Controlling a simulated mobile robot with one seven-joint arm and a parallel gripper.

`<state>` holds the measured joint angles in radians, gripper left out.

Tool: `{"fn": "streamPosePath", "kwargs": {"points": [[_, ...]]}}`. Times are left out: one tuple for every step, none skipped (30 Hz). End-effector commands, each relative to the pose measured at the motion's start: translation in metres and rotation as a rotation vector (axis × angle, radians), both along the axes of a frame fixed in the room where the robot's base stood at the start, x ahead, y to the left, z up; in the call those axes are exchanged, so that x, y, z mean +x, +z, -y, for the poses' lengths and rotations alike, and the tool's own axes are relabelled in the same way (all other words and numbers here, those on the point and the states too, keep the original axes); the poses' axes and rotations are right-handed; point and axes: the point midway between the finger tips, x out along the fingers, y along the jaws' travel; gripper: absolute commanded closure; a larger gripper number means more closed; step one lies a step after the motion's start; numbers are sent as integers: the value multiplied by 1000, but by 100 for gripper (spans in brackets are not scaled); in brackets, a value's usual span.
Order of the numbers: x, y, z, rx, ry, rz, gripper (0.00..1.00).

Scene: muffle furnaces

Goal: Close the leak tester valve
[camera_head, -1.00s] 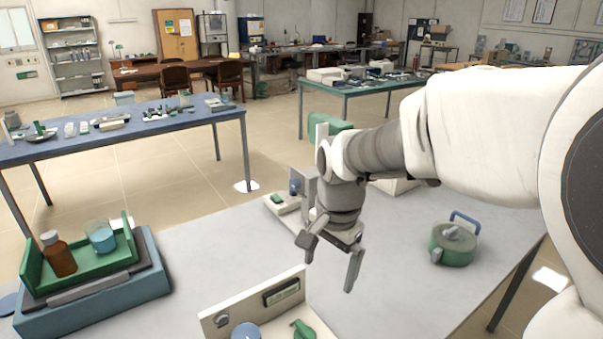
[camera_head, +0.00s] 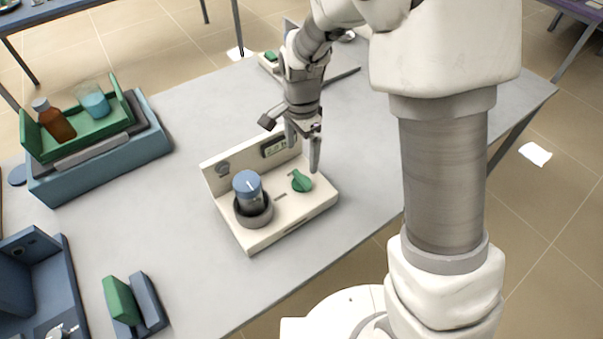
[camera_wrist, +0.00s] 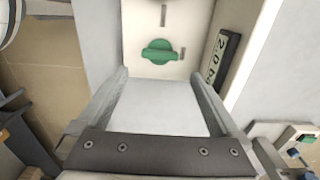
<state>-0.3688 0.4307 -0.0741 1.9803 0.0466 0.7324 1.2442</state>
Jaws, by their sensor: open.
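The leak tester (camera_head: 290,218) is a cream base with an upright back panel, standing on the grey table. Its green valve handle (camera_head: 301,181) is on the right part of the base. The handle also shows in the wrist view (camera_wrist: 158,52), lying roughly crosswise there, beyond the fingertips. A blue-capped jar (camera_head: 248,190) stands in a dark ring on the left part of the base. My gripper (camera_head: 300,155) is open and empty, pointing down above the tester's right side, close to the valve and apart from it. In the wrist view the fingers (camera_wrist: 160,85) are wide apart.
A display (camera_head: 278,146) is set in the back panel, with a round gauge beside it. A blue stand with a green tray (camera_head: 92,135) holds a brown bottle and a beaker at left. A green and blue block (camera_head: 135,302) stands at front. Bare table surrounds the tester.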

Motion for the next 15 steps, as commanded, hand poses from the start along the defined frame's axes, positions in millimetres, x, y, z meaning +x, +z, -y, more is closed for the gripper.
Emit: {"fn": "streamPosePath", "kwargs": {"points": [[-1, -14, 0, -2, 0, -5, 0], [-1, -21, 0, -1, 0, -5, 0], [-1, -29, 0, -1, 0, -5, 0], [-1, -36, 0, -1, 0, -5, 0], [-1, -42, 0, -2, 0, -5, 0], [-1, -49, 1, -2, 0, -5, 0], [-1, -55, 1, -1, 0, -4, 0], [-1, -60, 1, -2, 0, -5, 0], [-1, -66, 1, -1, 0, -3, 0], [0, -69, 1, -2, 0, -2, 0], [-1, -73, 1, -1, 0, -3, 0], [0, -77, 1, -1, 0, -2, 0], [0, -80, 0, -1, 0, -1, 0], [0, -82, 0, -1, 0, -1, 0], [0, -84, 0, -1, 0, -1, 0]]}}
